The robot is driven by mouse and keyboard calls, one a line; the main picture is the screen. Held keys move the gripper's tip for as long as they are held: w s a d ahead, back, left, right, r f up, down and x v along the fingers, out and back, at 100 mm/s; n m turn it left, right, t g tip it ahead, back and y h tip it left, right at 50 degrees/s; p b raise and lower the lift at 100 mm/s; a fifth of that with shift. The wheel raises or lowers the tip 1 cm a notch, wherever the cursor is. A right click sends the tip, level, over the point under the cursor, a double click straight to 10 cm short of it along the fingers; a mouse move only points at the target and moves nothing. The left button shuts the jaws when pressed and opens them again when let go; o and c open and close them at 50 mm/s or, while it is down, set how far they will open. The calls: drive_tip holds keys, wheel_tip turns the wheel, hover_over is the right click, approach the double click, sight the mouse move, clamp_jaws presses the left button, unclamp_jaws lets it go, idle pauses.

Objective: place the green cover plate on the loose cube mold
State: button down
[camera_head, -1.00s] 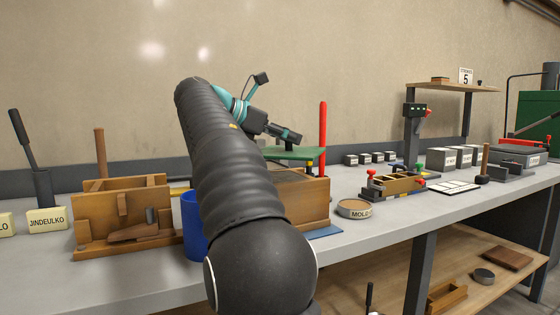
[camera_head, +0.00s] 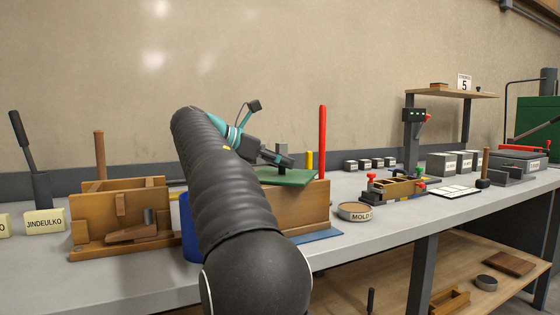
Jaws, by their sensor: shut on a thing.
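The green cover plate (camera_head: 295,178) lies roughly flat just over the top of a wooden box (camera_head: 304,207) in the middle of the bench. Whether it touches the box is hard to tell. My gripper (camera_head: 283,160) is shut on the grey upright handle of the plate, reaching in from the left. My arm hides the left part of the plate and of the box. No label tells which thing is the loose cube mold. A wooden and dark mold with red and green knobs (camera_head: 394,190) stands further right, its compartments open at the top.
A blue mat (camera_head: 321,237) lies under the wooden box. A red rod (camera_head: 322,141) and a yellow post (camera_head: 309,160) stand behind it. A round tin labelled MOLD (camera_head: 355,211) is to its right. A blue cup (camera_head: 188,228) and a wooden fixture (camera_head: 122,216) are left.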

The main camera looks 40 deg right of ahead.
drive_tip(key=c, duration=0.9)
unclamp_jaws()
drive_tip(key=shift+r, duration=0.1)
drive_tip(key=shift+w+a+r, duration=0.1)
drive_tip(key=shift+a+r, duration=0.1)
drive_tip(key=shift+r, duration=0.05)
drive_tip(key=p+v, duration=0.3)
drive_tip(key=v, duration=0.8)
drive_tip(key=shift+a+p, duration=0.25)
drive_tip(key=shift+p, duration=0.05)
